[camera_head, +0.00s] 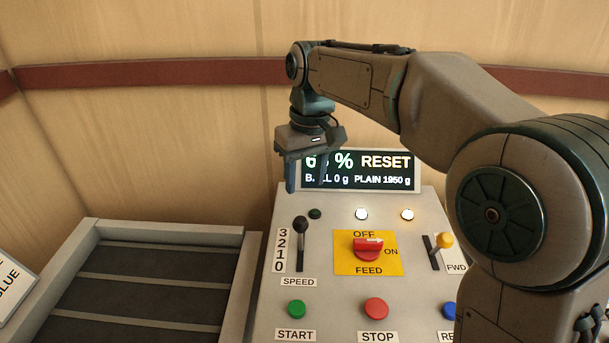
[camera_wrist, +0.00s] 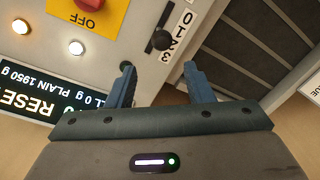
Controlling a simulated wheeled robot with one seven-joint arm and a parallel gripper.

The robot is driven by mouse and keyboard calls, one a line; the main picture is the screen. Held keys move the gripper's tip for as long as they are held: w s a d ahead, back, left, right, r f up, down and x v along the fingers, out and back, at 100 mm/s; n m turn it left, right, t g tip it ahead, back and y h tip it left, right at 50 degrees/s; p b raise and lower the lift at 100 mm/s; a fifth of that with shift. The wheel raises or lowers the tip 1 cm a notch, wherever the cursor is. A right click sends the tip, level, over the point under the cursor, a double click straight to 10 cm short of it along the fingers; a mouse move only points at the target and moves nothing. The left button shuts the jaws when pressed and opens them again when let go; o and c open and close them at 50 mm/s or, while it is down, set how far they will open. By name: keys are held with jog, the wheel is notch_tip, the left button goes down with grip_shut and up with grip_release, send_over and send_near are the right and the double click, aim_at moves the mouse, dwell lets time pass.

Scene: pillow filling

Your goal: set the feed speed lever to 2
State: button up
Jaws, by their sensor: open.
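The feed speed lever (camera_head: 301,225) has a black knob and stands in a vertical slot beside a scale marked 3, 2, 1, 0, above a SPEED label. Its knob is near the top of the slot, close to the 3. In the wrist view the black knob (camera_wrist: 162,40) lies ahead of the fingers, next to the upside-down scale (camera_wrist: 178,30). My gripper (camera_head: 306,186) is open and empty, above the upper edge of the panel in front of the display. The wrist view shows its two blue fingers (camera_wrist: 160,80) apart, with nothing between them.
The panel (camera_head: 330,285) carries a red FEED knob (camera_head: 367,248), a yellow-knobbed lever (camera_head: 444,241), a green START button (camera_head: 297,309) and a red STOP button (camera_head: 376,308). The display (camera_head: 385,171) stands behind. A dark slatted conveyor (camera_head: 140,290) is at left.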

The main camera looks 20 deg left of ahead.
jog(key=c, duration=0.5)
jog(key=shift+s+f+m+b, duration=0.1)
jog(key=shift+f+m+b, duration=0.05)
jog(key=shift+m+b, duration=0.45)
grip_shut()
jog(key=s+d+r+m+t+b, duration=0.25)
jog(key=s+m+b, duration=0.75)
jog(key=m+b, duration=1.2)
jog(key=b, duration=0.2)
send_near(301, 238)
jog(key=shift+s+d+f+t+y, duration=0.15)
jog(key=shift+s+f+t, duration=0.1)
jog(key=shift+f, duration=0.45)
jog(key=shift+s+d+f+t+y, duration=0.15)
jog(key=shift+s+f, duration=0.1)
jog(key=shift+f, duration=0.4)
